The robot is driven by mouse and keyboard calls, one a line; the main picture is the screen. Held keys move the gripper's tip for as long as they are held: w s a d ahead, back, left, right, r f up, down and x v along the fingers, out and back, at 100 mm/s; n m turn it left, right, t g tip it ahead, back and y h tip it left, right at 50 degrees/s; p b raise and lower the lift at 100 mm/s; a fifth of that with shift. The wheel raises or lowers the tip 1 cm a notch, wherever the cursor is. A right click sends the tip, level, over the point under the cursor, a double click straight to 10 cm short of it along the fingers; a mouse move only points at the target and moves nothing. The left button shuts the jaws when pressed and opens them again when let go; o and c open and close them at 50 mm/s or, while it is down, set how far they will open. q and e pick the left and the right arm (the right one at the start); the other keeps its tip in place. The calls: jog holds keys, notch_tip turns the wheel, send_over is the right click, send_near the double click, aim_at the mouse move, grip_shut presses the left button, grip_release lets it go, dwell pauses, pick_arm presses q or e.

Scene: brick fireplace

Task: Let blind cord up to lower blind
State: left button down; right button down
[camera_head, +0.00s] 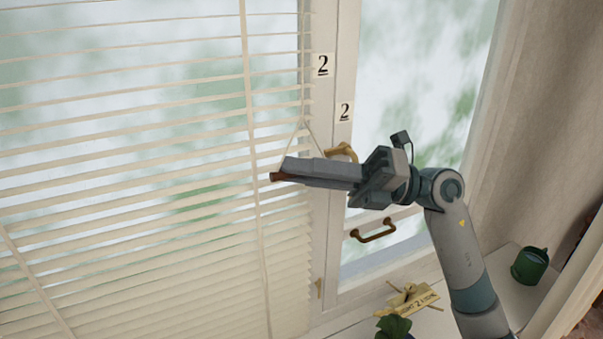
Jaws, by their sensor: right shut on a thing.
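The white slatted blind (120,150) covers the left window. Its slats are spaced wider at the top and closer together lower down; its bottom edge is not clearly in view. The thin blind cord (304,100) hangs along the blind's right edge and splits into an inverted V just above my right gripper (283,174). That gripper reaches in from the right and is shut on the cord's handle, whose brown end (274,177) shows at the fingertips. The rest of the handle is hidden by the fingers. My left gripper is out of view.
Brass handles (373,231) sit on the window frame beside and below the right gripper. Labels marked 2 (322,66) are on the frame. A curtain (545,120) hangs at right.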

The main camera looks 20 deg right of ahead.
jog(key=c, duration=1.8)
grip_release()
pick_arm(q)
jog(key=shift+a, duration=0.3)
pick_arm(e)
jog(key=shift+f, duration=0.1)
